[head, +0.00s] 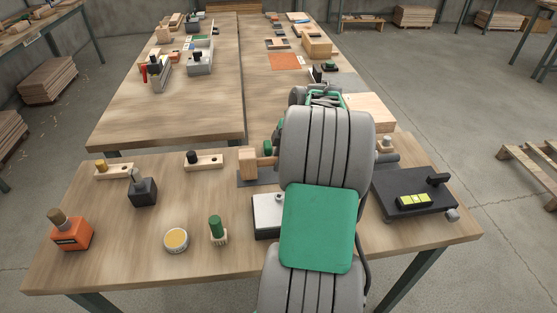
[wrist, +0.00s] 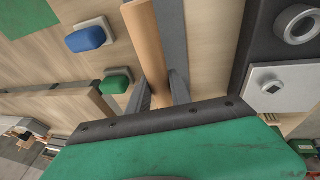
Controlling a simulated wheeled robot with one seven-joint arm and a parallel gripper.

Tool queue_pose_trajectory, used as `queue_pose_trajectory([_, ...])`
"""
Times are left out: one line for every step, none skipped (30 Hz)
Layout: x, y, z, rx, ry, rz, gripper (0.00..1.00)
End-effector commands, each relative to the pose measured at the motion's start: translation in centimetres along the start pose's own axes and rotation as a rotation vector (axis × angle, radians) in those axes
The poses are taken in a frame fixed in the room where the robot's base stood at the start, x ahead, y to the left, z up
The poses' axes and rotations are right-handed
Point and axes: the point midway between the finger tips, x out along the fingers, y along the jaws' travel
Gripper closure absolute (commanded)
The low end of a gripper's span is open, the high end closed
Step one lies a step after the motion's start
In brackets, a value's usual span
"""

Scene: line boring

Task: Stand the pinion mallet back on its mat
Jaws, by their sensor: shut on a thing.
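The pinion mallet shows in the head view as a pale wooden block head (head: 248,160) with a short stretch of handle running right, behind my arm. The handle (wrist: 148,45) shows in the wrist view as a long wooden bar between my fingers. My gripper (wrist: 160,92) is shut on this handle; in the head view my arm hides it. The mallet looks tilted well over, its handle near level. A dark grey mat (head: 248,183) lies under and in front of the head. I cannot tell whether the head touches it. The mat's right part is hidden.
A white-topped block (head: 266,215) stands close in front of the mat. A wooden holder with a black knob (head: 203,161) is to its left. A green-handled brush (head: 217,230) and a round tin (head: 176,240) stand nearer. A black plate fixture (head: 412,192) is at right.

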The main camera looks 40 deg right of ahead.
Motion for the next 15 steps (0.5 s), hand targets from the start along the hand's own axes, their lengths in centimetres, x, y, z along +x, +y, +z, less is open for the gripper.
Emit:
queue_pose_trajectory([-0.1,0.1,0.0,-0.001,0.0,0.002,1.0])
queue_pose_trajectory([-0.1,0.1,0.0,-0.001,0.0,0.002,1.0])
queue_pose_trajectory([-0.1,0.1,0.0,-0.001,0.0,0.002,1.0])
queue_pose_trajectory([-0.1,0.1,0.0,-0.001,0.0,0.002,1.0])
queue_pose_trajectory([0.0,0.1,0.0,-0.001,0.0,0.002,1.0])
queue_pose_trajectory([0.1,0.0,0.0,-0.001,0.0,0.002,1.0])
queue_pose_trajectory([0.2,0.0,0.1,-0.001,0.0,0.002,1.0])
queue_pose_trajectory([0.3,0.0,0.1,-0.001,0.0,0.002,1.0])
queue_pose_trajectory([0.4,0.0,0.1,-0.001,0.0,0.002,1.0])
queue_pose_trajectory([0.5,-0.1,0.1,-0.001,0.0,0.002,1.0])
queue_pose_trajectory([0.6,-0.1,0.1,-0.001,0.0,0.002,1.0])
queue_pose_trajectory([0.7,-0.1,0.2,-0.001,0.0,0.002,1.0])
queue_pose_trajectory([0.7,-0.1,0.2,-0.001,0.0,0.002,1.0])
queue_pose_trajectory([0.8,-0.1,0.2,-0.001,0.0,0.002,1.0])
queue_pose_trajectory([0.9,-0.1,0.2,-0.001,0.0,0.002,1.0])
